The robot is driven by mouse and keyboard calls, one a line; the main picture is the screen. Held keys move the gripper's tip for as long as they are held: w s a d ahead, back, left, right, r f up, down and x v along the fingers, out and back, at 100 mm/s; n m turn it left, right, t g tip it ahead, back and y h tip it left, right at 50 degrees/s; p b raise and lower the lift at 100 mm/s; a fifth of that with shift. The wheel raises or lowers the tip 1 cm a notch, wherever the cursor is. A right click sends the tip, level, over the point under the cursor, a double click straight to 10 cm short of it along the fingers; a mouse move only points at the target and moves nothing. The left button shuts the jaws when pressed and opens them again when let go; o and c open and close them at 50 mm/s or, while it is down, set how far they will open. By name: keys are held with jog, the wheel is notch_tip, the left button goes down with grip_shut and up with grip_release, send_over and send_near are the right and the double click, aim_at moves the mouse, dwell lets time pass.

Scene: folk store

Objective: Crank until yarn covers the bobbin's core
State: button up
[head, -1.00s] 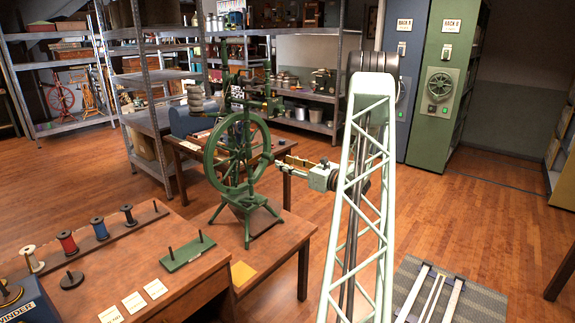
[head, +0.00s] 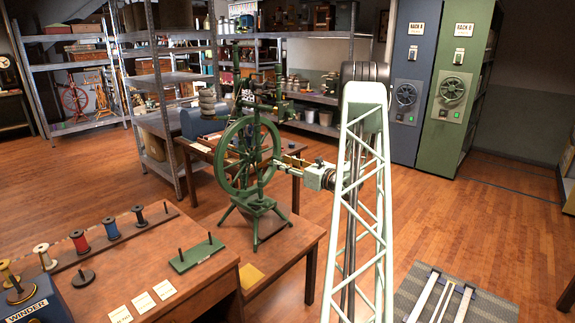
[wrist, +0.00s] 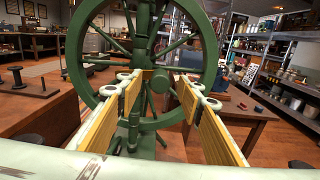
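The green spinning wheel (head: 222,176) stands upright on a low wooden table, and its wheel rim (wrist: 75,62) fills the middle of the wrist view. A round green knob (wrist: 160,81) shows in front of the wheel's spokes, between my fingertips. I cannot tell if it is the hub or the crank handle. My gripper (head: 280,163) reaches in from the right, beside the wheel. In the wrist view my gripper (wrist: 160,92) is open, with a yellow-padded finger on either side of the knob and visible gaps. The bobbin and its yarn are too small to make out.
A wooden table (head: 180,225) at the front left holds several spools, a green two-peg stand (head: 197,255), paper cards and a blue winder (head: 40,303). Metal shelving (head: 175,78) stands behind the wheel. The floor to the right is mostly clear.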

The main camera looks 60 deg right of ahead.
aim_at(279, 160)
jog(key=shift+w+d, duration=0.15)
jog(key=shift+w, duration=0.55)
jog(key=shift+w+d, duration=0.1)
jog(key=shift+w, duration=0.55)
jog(key=shift+w, duration=0.2)
jog(key=c, duration=0.8)
jog(key=shift+o, duration=0.6)
jog(key=shift+c, duration=1)
